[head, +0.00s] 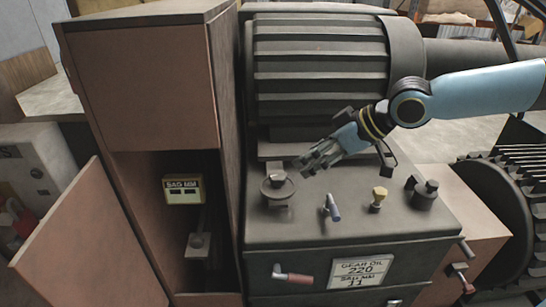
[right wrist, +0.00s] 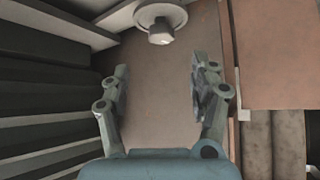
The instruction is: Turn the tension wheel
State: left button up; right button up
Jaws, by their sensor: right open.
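The wheel (head: 277,188), a small grey disc with a knob on top, sits at the left of the machine's top panel; I take it to be the tension wheel. My left gripper is not in view.
A blue-handled lever (head: 332,208), a yellow knob (head: 378,198) and a dark knob (head: 424,194) stand right of the wheel. A ribbed motor housing (head: 318,70) rises behind. A tall brown cabinet (head: 150,90) with its lower door (head: 90,245) open stands left.

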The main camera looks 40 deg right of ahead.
aim_at(278, 175)
jog(key=b+x, duration=0.4)
jog(key=x, duration=0.6)
jog(key=shift+w+a+f, duration=0.1)
jog(key=shift+w, duration=0.1)
jog(key=shift+c, duration=0.4)
